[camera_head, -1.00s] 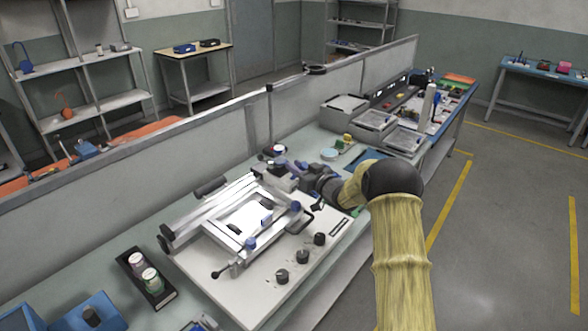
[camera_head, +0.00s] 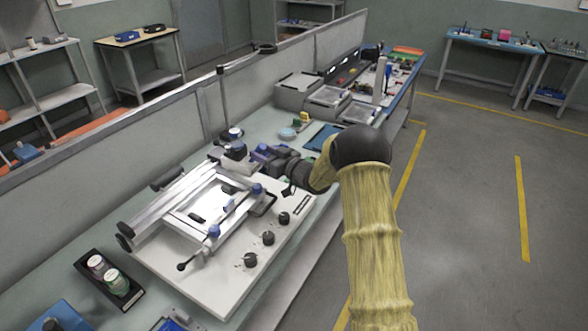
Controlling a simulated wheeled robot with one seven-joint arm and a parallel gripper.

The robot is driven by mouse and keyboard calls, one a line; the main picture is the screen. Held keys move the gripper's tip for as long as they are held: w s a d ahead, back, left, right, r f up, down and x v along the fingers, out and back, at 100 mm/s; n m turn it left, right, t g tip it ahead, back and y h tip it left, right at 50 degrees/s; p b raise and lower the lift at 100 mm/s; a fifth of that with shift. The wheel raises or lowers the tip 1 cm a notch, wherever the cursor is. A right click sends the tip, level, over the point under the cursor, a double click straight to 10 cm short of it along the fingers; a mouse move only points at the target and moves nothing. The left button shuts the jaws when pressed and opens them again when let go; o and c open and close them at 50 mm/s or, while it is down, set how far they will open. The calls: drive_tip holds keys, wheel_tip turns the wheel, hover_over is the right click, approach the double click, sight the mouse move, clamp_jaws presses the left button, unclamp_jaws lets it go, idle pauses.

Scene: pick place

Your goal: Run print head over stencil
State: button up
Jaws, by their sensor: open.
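A stencil printer with a white base (camera_head: 185,275) stands on the bench left of centre. Its silver frame surrounds a pale stencil (camera_head: 200,200) with a small dark opening. A silver bar with black ends, possibly the print head (camera_head: 160,208), lies along the frame's back left side. Blue knobs (camera_head: 213,231) sit on the frame's near edge. My gripper (camera_head: 239,154) is open at the far right end of the printer, beside a dark upright part. The fingertips are small and partly hidden, and I cannot tell whether they touch anything.
Black knobs (camera_head: 268,238) line the base's near edge. A black holder (camera_head: 110,282) with two jars stands at the left. Grey bins (camera_head: 328,98) and a blue mat (camera_head: 324,136) lie beyond my arm. A grey partition (camera_head: 100,160) runs behind the bench. Open floor lies right.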

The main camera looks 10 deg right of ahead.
drive_tip(key=b+v, duration=0.2)
drive_tip(key=v, duration=1.1)
drive_tip(key=shift+s+d, duration=0.2)
drive_tip(key=shift+s, duration=0.1)
drive_tip(key=shift+r, duration=0.2)
drive_tip(key=s+r+m+g+h+p, duration=0.1)
drive_tip(key=s+m+g+h+p, duration=0.2)
drive_tip(key=s, duration=1.2)
drive_tip(key=s+r+m+g+h+p, duration=0.2)
drive_tip(key=s+g+h+p, duration=0.3)
drive_tip(key=s, duration=1)
drive_tip(key=m+g+h, duration=0.1)
drive_tip(key=g+h, duration=0.2)
drive_tip(key=shift+s+a+r, duration=0.15)
drive_tip(key=shift+a+r, duration=0.2)
drive_tip(key=shift+a, duration=0.05)
